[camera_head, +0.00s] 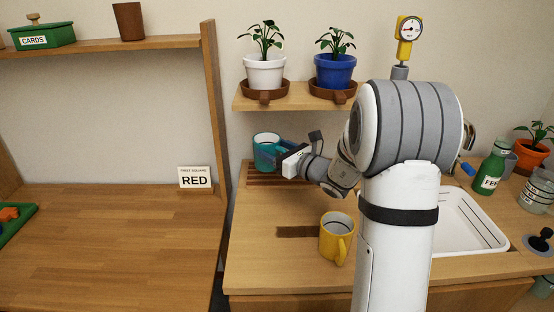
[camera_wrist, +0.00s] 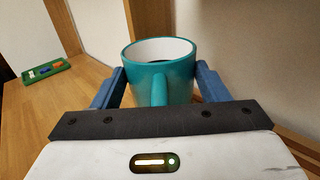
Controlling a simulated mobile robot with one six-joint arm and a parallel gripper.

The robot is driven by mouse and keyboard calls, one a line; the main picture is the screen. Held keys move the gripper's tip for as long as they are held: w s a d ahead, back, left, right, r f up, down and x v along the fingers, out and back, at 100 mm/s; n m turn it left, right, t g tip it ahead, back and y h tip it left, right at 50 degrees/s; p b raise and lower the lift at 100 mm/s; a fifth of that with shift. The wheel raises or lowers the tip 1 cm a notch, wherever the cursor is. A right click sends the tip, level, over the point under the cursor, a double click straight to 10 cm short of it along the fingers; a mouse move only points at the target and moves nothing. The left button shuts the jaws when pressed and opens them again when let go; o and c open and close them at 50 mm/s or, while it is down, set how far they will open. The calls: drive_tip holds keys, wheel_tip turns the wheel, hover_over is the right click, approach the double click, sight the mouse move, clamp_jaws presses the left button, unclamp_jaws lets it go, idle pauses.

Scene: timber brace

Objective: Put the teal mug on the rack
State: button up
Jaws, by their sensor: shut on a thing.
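The teal mug (camera_head: 266,150) is upright at the slatted wooden rack (camera_head: 256,177) on the counter's back left, below the plant shelf. Whether its base touches the slats I cannot tell. My gripper (camera_head: 283,161) reaches it from the right and partly covers it. In the wrist view the mug (camera_wrist: 165,78) sits between the two blue fingers of my gripper (camera_wrist: 160,88), its handle facing the camera. The fingers are shut on the mug from both sides.
A yellow mug (camera_head: 334,238) stands on the counter in front. A white sink basin (camera_head: 468,225) lies to the right. Above the rack, a shelf (camera_head: 290,97) carries two potted plants. A wooden upright (camera_head: 212,120) stands just left of the rack.

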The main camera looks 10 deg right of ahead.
drive_tip(key=w+d, duration=0.1)
drive_tip(key=w, duration=0.5)
wheel_tip(320, 180, down, 7)
drive_tip(key=shift+s+d+r+b, duration=0.1)
drive_tip(key=shift+r+b, duration=0.1)
drive_tip(key=shift+b, duration=0.35)
drive_tip(key=shift+w+f, duration=0.15)
drive_tip(key=shift+w, duration=0.1)
drive_tip(key=shift+s, duration=0.1)
drive_tip(key=shift+f, duration=0.25)
drive_tip(key=o, duration=1.2)
drive_tip(key=shift+c, duration=0.2)
